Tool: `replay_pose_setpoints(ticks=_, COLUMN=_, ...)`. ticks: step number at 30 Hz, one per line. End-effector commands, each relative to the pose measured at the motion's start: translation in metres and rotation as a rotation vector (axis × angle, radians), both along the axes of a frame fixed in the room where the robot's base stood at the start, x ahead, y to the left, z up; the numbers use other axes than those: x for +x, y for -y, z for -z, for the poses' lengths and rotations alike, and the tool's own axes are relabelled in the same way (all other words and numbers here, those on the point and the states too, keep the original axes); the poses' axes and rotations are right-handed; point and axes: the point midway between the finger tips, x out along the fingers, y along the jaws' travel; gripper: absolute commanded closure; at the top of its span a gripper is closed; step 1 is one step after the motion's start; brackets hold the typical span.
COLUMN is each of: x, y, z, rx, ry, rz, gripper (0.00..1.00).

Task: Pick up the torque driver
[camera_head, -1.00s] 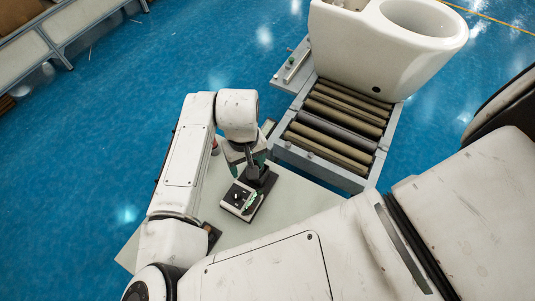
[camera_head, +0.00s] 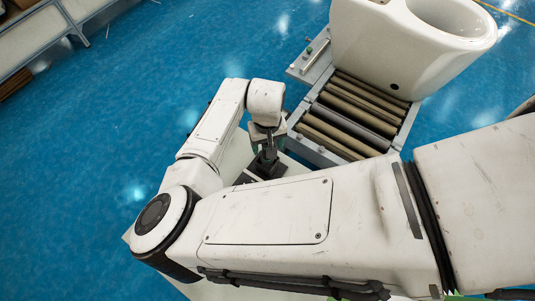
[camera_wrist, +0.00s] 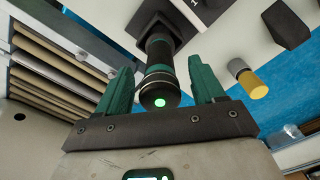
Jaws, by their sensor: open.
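The torque driver (camera_wrist: 159,72) is a dark cylinder with a lit green spot on its end. In the wrist view it points toward the camera from a black square base (camera_wrist: 146,17). My gripper (camera_wrist: 160,68) has green fingers spread on either side of the driver's near end, with visible gaps. In the head view my gripper (camera_head: 264,142) is over the table by a dark base (camera_head: 268,167), mostly hidden by my wrist. The driver is hard to make out there.
A pale table (camera_head: 238,152) lies under my arm, which hides much of it. A roller conveyor (camera_head: 350,120) bearing a white toilet (camera_head: 400,45) stands to the right. A grey-and-yellow cylinder (camera_wrist: 248,79) and a black block (camera_wrist: 285,24) are right of the driver in the wrist view.

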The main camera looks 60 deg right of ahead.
Motion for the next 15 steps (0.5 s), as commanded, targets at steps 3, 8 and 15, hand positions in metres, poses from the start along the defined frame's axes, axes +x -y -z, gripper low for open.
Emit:
replay_pose_setpoints(ticks=3, x=0.0, y=0.0, z=0.015, rx=0.002, ry=-0.001, rz=0.0, gripper=0.32)
replay_pose_setpoints(ticks=8, x=-0.001, y=0.0, z=0.024, rx=0.001, ry=0.001, rz=0.001, gripper=0.32)
replay_pose_setpoints(ticks=15, x=0.0, y=0.0, z=0.024, rx=0.001, ry=0.001, rz=0.001, gripper=0.37)
